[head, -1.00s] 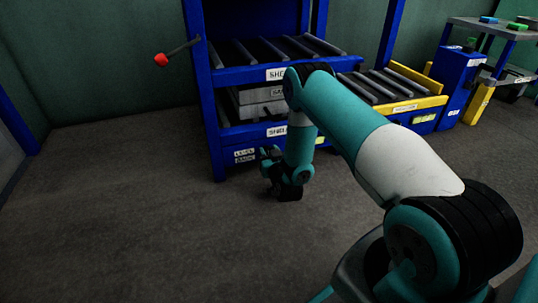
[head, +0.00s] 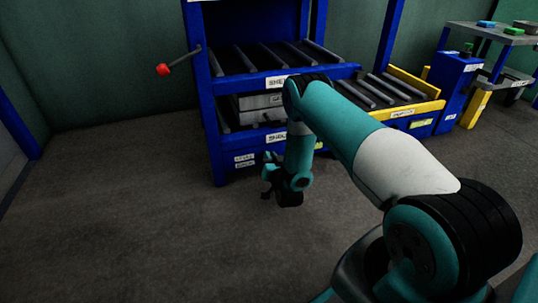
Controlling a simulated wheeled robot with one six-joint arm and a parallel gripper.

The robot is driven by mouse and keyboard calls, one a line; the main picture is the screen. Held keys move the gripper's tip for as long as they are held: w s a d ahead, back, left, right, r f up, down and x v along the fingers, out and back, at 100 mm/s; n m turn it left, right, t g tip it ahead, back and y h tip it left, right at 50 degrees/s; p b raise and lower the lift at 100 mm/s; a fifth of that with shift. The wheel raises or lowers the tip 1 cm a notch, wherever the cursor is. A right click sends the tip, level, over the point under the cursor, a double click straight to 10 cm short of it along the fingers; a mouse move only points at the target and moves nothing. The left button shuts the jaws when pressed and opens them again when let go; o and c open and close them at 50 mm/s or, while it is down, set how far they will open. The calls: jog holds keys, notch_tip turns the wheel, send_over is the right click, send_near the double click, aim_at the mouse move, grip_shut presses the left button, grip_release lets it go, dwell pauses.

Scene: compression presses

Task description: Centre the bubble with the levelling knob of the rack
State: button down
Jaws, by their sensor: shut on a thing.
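The blue rack (head: 216,120) stands in the middle of the head view, with roller shelves and a small white label (head: 245,159) low on its front that seems to read "level". My gripper (head: 269,174) is low at the rack's front, just right of that label. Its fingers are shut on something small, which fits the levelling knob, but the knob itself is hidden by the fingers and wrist. The bubble cannot be made out in this view.
A lever with a red ball (head: 163,69) sticks out left from the rack's post. A yellow-edged roller table (head: 425,108) adjoins the rack on the right, then a blue cabinet (head: 452,85) and a grey table (head: 490,35). The floor at left is clear.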

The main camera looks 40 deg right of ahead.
jog(key=f+m+p, duration=0.1)
jog(key=m+p, duration=0.3)
jog(key=m, duration=0.3)
jog(key=f+m+p, duration=0.1)
jog(key=m+p, duration=0.3)
jog(key=m, duration=0.3)
jog(key=d+m+p, duration=0.1)
jog(key=m+p, duration=0.3)
jog(key=m, duration=0.3)
jog(key=shift+s+f+p, duration=0.25)
jog(key=shift+f+p, duration=0.05)
jog(key=shift+f, duration=0.1)
jog(key=m, duration=0.2)
jog(key=shift+a+f+m+p, duration=0.1)
jog(key=shift+f+m+p, duration=0.15)
jog(key=shift+m+p, duration=0.1)
jog(key=shift+w+a+f+m, duration=0.1)
jog(key=shift+a+f+m, duration=0.05)
jog(key=shift+m, duration=0.9)
jog(key=shift+a+m, duration=0.1)
jog(key=shift+m, duration=0.4)
jog(key=c, duration=1.2)
grip_release()
jog(key=shift+w, duration=0.1)
jog(key=shift+o, duration=0.2)
